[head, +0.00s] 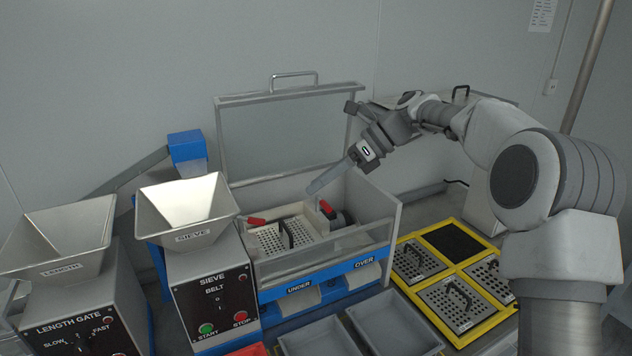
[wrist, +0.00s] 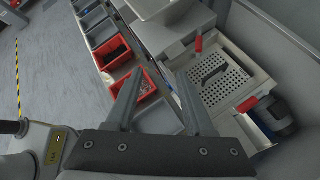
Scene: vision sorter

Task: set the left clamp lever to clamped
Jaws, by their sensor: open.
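The left clamp lever (head: 256,221) has a red grip and sits at the left edge of the sieve box, its grip pointing outward to the left. In the wrist view the lever (wrist: 199,43) is at the far side of the perforated sieve plate (wrist: 226,84). The right clamp lever (head: 327,210), also red, sits by a dark motor; it shows in the wrist view too (wrist: 248,104). The plate (head: 268,238) with its black handle lies between them. My gripper (head: 314,188) is open and empty, above the box's right part, apart from both levers.
The box's lid (head: 285,130) stands open behind. The SIEVE hopper (head: 188,212) stands close left of the box. Spare plates lie in a yellow rack (head: 485,318) at right. Grey trays (head: 395,322) and red bins (wrist: 136,88) lie in front.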

